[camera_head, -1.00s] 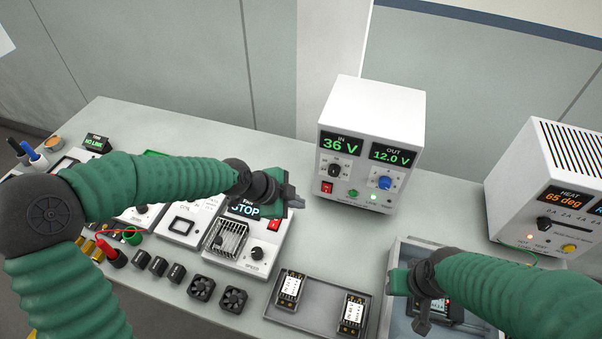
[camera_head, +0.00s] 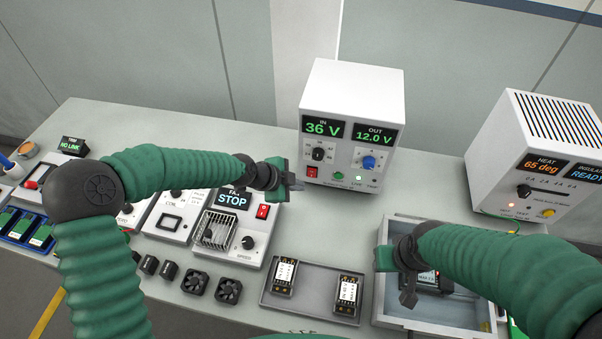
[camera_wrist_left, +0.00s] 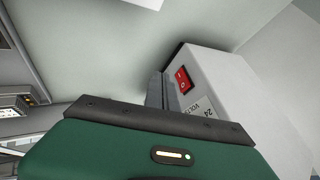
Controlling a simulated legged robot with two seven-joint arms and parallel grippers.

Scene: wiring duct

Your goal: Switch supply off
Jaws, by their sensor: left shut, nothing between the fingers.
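The power supply (camera_head: 350,95) is a white box at the back middle of the bench. Its displays read IN 36 V and OUT 12.0 V, and a green light is lit. Its red rocker switch (camera_head: 311,171) is at the lower left of its front. My left gripper (camera_head: 295,178) is shut and empty, just left of that switch and apart from it as far as I can tell. The left wrist view shows a red rocker switch (camera_wrist_left: 183,80) on a white box, just beyond the fingers (camera_wrist_left: 162,90). My right gripper (camera_head: 409,285) is over a grey tray; its jaw opening is unclear.
The fan unit (camera_head: 233,200) reading STOP, with its own red switch (camera_head: 263,211), stands below my left gripper. The grey tray (camera_head: 382,250) holds a dark device. A white heater box (camera_head: 500,150) stands at right. Bare bench lies between supply and heater.

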